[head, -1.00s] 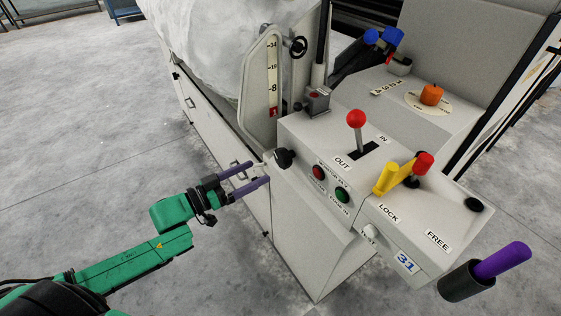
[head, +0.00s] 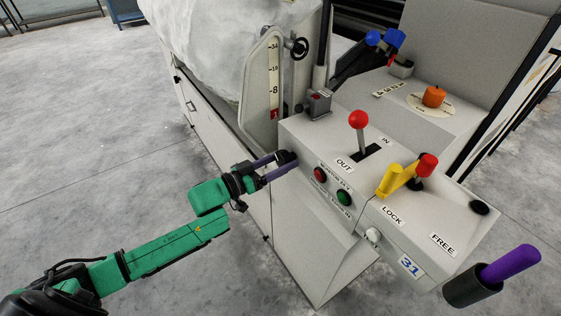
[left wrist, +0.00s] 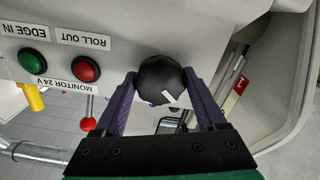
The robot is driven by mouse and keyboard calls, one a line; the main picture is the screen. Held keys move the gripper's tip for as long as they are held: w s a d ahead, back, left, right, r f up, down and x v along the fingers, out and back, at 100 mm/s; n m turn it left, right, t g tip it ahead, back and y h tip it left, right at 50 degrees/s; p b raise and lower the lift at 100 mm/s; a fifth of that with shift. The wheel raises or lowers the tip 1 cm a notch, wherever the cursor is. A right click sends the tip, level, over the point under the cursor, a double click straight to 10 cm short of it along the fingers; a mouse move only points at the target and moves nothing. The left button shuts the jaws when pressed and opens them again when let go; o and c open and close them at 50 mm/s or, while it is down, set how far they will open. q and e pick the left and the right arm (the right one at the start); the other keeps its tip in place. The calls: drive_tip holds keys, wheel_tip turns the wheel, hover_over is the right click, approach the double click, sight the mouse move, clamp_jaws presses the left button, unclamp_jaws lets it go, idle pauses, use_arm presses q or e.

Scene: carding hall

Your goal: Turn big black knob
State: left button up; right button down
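In the left wrist view the round black knob (left wrist: 160,76) shows up close with a white pointer mark. My left gripper (head: 286,161) has its purple fingers on either side of the knob. In the left wrist view the left gripper (left wrist: 161,74) is open around it, the fingertips very near its sides; I cannot tell whether they touch. My right gripper is not in view.
The control box (head: 335,240) carries a red-ball lever (head: 359,119), red button (head: 320,174), green button (head: 344,198) and yellow handle (head: 392,180). A purple-and-black handle (head: 511,263) stands at lower right. A scale plate (head: 262,90) rises behind the knob. Floor at left is clear.

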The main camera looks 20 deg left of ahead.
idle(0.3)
use_arm(q)
drive_tip(key=m, duration=0.3)
drive_tip(key=shift+m+p, duration=0.3)
drive_tip(key=shift+p, duration=0.05)
drive_tip(key=shift+m, duration=2.1)
drive_tip(key=o, duration=1.3)
drive_tip(key=p+v, duration=0.1)
drive_tip(key=v, duration=1.3)
drive_tip(key=shift+s+a+p, duration=0.2)
drive_tip(key=shift+s+p, duration=0.1)
drive_tip(key=shift+p, duration=0.05)
